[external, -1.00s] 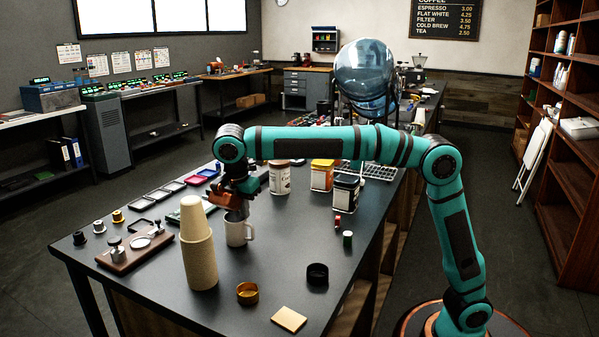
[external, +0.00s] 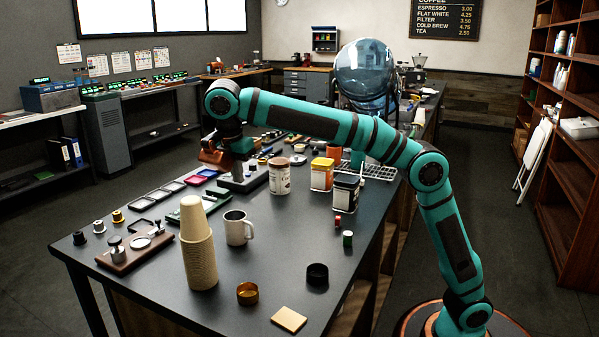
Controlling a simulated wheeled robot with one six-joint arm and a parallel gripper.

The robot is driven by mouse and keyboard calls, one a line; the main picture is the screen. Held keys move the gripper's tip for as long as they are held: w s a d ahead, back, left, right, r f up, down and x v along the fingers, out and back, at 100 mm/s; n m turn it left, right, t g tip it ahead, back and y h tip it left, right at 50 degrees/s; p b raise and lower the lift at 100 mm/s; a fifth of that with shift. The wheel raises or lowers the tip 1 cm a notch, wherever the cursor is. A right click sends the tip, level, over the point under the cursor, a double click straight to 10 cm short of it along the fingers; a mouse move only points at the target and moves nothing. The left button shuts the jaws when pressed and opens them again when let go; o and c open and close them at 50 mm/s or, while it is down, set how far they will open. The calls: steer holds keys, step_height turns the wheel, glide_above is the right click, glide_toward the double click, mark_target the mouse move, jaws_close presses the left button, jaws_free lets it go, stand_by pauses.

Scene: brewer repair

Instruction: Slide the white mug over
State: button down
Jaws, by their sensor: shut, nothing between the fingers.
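The white mug (external: 237,229) stands upright on the dark table (external: 270,265), its handle to the right. It is just right of and behind a tall stack of paper cups (external: 199,250). My gripper (external: 213,158) is raised above the table, up and to the left of the mug and clear of it. Its copper-coloured fingers are shut and empty.
A gold ring (external: 247,293), a black ring (external: 317,274) and a tan pad (external: 289,319) lie in front. Table between mug and black ring is clear.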

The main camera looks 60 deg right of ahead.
mark_target(241, 222)
steer(key=c, duration=1.7)
jaws_free()
steer(key=shift+o, duration=0.6)
steer(key=shift+d, duration=0.1)
steer(key=w+d+f+m+y, duration=0.1)
steer(key=w+d+m, duration=0.3)
steer(key=m, duration=1.3)
steer(key=shift+d+f+y, duration=0.25)
steer(key=shift+d+y, duration=0.25)
steer(key=shift+y, duration=0.1)
steer(key=shift+f, duration=0.1)
step_height(241, 222, down, 17)
steer(key=shift+a+f, duration=0.1)
steer(key=shift+f, duration=0.05)
